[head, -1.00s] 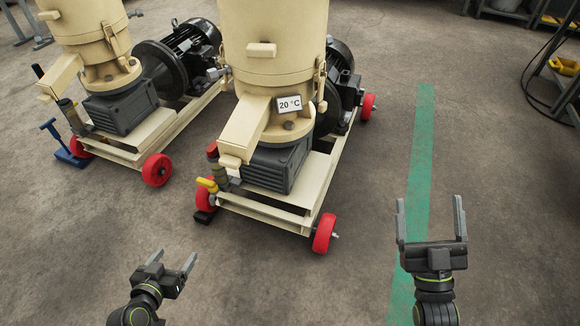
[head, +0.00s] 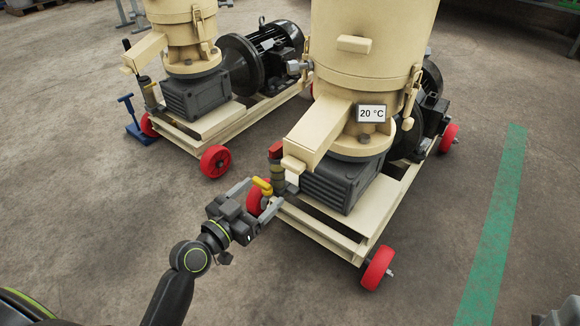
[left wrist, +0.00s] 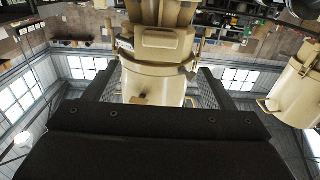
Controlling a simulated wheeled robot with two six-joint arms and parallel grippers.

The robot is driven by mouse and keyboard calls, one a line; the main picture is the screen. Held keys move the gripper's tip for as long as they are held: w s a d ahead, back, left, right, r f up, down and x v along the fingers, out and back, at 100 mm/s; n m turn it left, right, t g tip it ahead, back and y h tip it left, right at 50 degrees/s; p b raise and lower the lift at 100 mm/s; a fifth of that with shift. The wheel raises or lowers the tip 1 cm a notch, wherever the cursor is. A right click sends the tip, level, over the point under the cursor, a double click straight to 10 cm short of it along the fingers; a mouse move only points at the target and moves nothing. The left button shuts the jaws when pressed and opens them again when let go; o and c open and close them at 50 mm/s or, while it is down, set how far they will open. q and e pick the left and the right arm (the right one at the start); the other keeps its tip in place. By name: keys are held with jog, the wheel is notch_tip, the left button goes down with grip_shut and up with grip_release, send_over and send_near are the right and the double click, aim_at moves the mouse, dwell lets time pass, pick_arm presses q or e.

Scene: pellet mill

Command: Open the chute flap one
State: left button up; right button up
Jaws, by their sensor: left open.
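The near cream pellet mill (head: 362,60) has a sloping chute (head: 322,132) with a small flap-like end piece (head: 293,165) at its lower mouth. I cannot read any number marking it. My left gripper (head: 255,187) is open, low and just left of that chute end, by a yellow handle (head: 262,186). I cannot tell whether it touches the handle. In the left wrist view its fingers stand apart on either side of a cream mill body (left wrist: 155,85). A grey part of my right gripper (head: 562,314) shows at the bottom right corner; most of it is cut off.
A red-topped fitting (head: 276,152) stands beside the chute end. The mill's frame has red wheels (head: 378,268). A second mill (head: 180,30) with its own chute (head: 145,50) stands behind left. A green floor stripe (head: 492,240) runs at right over clear floor.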

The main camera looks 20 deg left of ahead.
aim_at(289, 168)
pick_arm(q)
jog(key=x, duration=1.1)
jog(key=shift+w, duration=0.2)
jog(key=c, duration=1.4)
